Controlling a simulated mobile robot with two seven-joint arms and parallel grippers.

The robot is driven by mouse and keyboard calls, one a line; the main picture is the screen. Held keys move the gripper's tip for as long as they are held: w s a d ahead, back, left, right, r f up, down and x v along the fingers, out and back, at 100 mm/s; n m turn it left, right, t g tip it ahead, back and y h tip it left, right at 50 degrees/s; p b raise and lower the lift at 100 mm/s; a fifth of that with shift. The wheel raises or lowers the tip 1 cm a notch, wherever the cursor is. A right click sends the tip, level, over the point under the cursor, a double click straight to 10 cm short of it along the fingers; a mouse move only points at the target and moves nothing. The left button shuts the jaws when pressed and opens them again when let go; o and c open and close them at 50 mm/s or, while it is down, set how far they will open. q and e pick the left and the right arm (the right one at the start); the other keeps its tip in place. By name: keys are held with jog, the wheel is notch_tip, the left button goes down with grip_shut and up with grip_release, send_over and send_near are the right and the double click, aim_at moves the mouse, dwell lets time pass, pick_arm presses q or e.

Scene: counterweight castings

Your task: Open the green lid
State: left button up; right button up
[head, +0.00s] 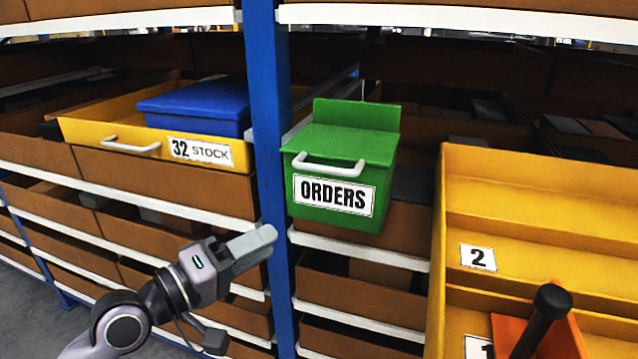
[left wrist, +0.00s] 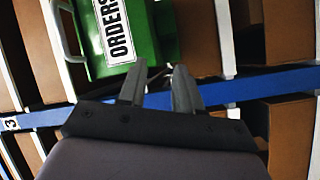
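The green box (head: 300,212) with an ORDERS label sits on the shelf right of the blue post. Its green lid (head: 345,143) lies shut and slopes toward the front, with a pale handle (head: 329,168) at its front edge. My left gripper (head: 270,236) is below and left of the box, in front of the blue post, apart from the handle. In the left wrist view the fingers (left wrist: 161,68) stand apart with nothing between them. The box's front (left wrist: 147,42) and part of the handle (left wrist: 62,38) show there too. My right gripper is not in view.
The blue post (head: 268,110) stands left of the box. A yellow drawer (head: 90,132) marked 32 STOCK holds a blue box (head: 200,105). At right stands a yellow rack (head: 540,190) with an orange piece and a black post (head: 540,318). The space before the box is free.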

aim_at(314, 170)
pick_arm(q)
jog(key=d+r+g+h, duration=0.1)
jog(key=r, duration=0.3)
jog(key=s+d+r+g+h, duration=0.1)
jog(key=r+h, duration=0.1)
jog(key=r, duration=0.2)
jog(key=s+d+r+g+h+b, duration=0.1)
jog(key=r+g, duration=0.1)
jog(key=r, duration=0.2)
jog(key=shift+s+d+h, duration=0.15)
jog(key=shift+d+h, duration=0.15)
jog(key=shift+p+x, duration=0.5)
jog(key=shift+x, duration=2.6)
jog(key=shift+f, duration=0.2)
grip_shut()
